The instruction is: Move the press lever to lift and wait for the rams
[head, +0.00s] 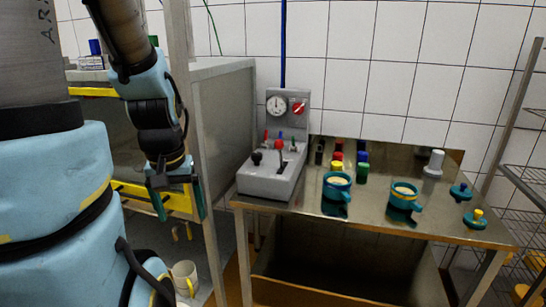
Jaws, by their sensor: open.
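A grey control box (270,182) stands at the left end of the steel table. Its upright panel carries a round gauge (276,104) and a red rotary knob (298,108). I cannot tell which one is the press lever, nor read any label. My gripper (178,208) hangs open and empty left of the box, fingers pointing down, clear of the levers. The rams cannot be made out.
Two teal moulds with pale contents (337,183) (404,190) stand on the table (300,205). Several coloured cylinders (362,172) stand behind, and teal lids (475,219) lie right. A grey frame post (205,150) stands between my arm and the box. Wire shelving (520,175) is at right.

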